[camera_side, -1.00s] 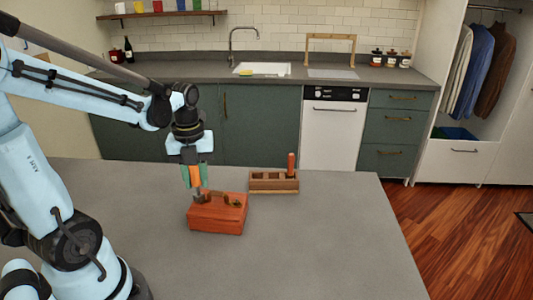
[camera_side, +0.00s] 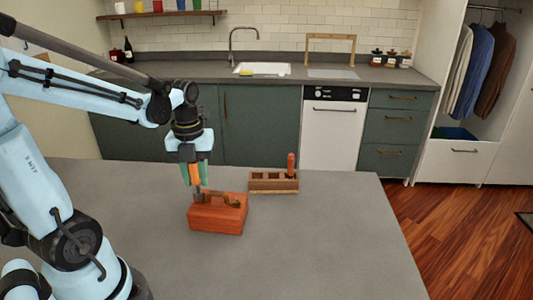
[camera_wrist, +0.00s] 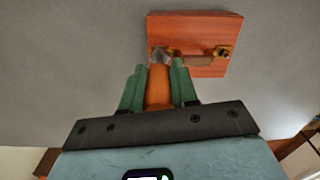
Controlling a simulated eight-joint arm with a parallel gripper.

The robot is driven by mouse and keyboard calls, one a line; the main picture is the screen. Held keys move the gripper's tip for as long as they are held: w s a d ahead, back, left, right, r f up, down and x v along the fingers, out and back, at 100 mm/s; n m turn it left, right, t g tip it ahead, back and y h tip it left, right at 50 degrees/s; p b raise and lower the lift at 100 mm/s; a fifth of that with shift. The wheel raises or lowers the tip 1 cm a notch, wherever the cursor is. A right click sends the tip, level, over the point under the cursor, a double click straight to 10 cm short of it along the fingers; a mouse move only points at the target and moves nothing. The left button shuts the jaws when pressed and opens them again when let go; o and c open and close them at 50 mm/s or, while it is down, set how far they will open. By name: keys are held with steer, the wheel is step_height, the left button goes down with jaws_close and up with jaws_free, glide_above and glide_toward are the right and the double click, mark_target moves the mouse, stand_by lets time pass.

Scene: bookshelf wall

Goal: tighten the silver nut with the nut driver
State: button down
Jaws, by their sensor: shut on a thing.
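My gripper (camera_side: 194,174) is shut on the orange handle of the nut driver (camera_wrist: 158,90), with a green finger on each side. The driver points down, and its grey metal shaft (camera_side: 198,195) reaches the left end of a red-orange block (camera_side: 220,216) on the counter. In the wrist view, the metal tip (camera_wrist: 162,56) is at the block's left side, beside a brass-coloured part. Another brass-coloured fitting (camera_wrist: 221,52) sits at the block's right side. I cannot make out the silver nut; the driver's tip may hide it.
A wooden rack (camera_side: 273,187) with several compartments stands behind and right of the block. A red-handled tool (camera_side: 291,165) stands upright in its right end. The grey counter (camera_side: 320,250) is clear in front and to the right.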

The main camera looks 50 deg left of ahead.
steer(key=shift+r, duration=1.25)
steer(key=shift+r, duration=1.5)
